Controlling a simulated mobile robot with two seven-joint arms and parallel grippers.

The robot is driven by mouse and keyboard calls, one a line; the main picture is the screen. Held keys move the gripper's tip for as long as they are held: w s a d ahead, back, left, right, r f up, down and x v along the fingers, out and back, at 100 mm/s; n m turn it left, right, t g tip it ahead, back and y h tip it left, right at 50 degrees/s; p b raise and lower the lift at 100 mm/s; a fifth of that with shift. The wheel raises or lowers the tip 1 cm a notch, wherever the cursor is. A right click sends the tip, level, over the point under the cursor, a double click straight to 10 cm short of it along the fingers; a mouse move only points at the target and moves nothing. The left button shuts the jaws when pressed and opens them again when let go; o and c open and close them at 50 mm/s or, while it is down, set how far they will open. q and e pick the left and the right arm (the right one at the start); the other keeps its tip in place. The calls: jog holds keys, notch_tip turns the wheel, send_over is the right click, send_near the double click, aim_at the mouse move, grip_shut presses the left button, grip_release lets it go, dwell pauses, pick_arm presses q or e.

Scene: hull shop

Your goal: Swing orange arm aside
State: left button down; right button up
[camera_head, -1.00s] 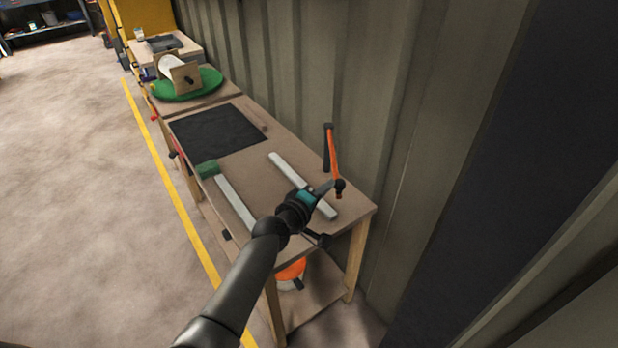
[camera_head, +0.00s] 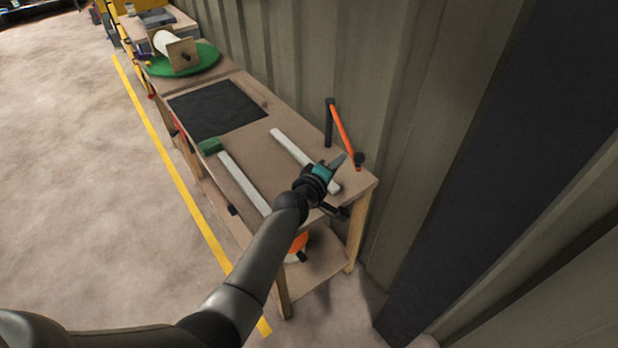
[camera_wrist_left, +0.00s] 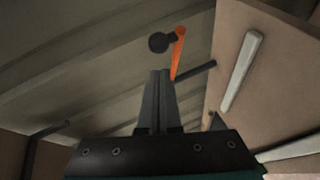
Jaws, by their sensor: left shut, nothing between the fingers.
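The orange arm (camera_head: 343,133) is attached at the top of a dark post (camera_head: 329,122) at the wall side of the workbench. It slants down to the right and ends in a dark round knob (camera_head: 359,161). My left gripper (camera_head: 341,161) is shut and empty, with its fingertips just left of the knob. In the left wrist view the orange arm (camera_wrist_left: 178,52) and knob (camera_wrist_left: 161,42) lie beyond the tips of the shut fingers (camera_wrist_left: 160,75). I cannot tell whether the fingertips touch the arm. My right gripper is not in view.
The workbench (camera_head: 255,150) carries a black mat (camera_head: 217,107), two pale bars (camera_head: 292,147) (camera_head: 243,184) and a green block (camera_head: 210,147). A green round mat (camera_head: 185,62) with a roll lies on the farther bench. A corrugated wall (camera_head: 390,100) stands close behind.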

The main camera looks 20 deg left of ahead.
pick_arm(q)
jog(key=p+v, duration=0.2)
jog(key=v, duration=0.8)
jog(key=shift+s+d+p, duration=0.25)
jog(key=shift+s+p, duration=0.15)
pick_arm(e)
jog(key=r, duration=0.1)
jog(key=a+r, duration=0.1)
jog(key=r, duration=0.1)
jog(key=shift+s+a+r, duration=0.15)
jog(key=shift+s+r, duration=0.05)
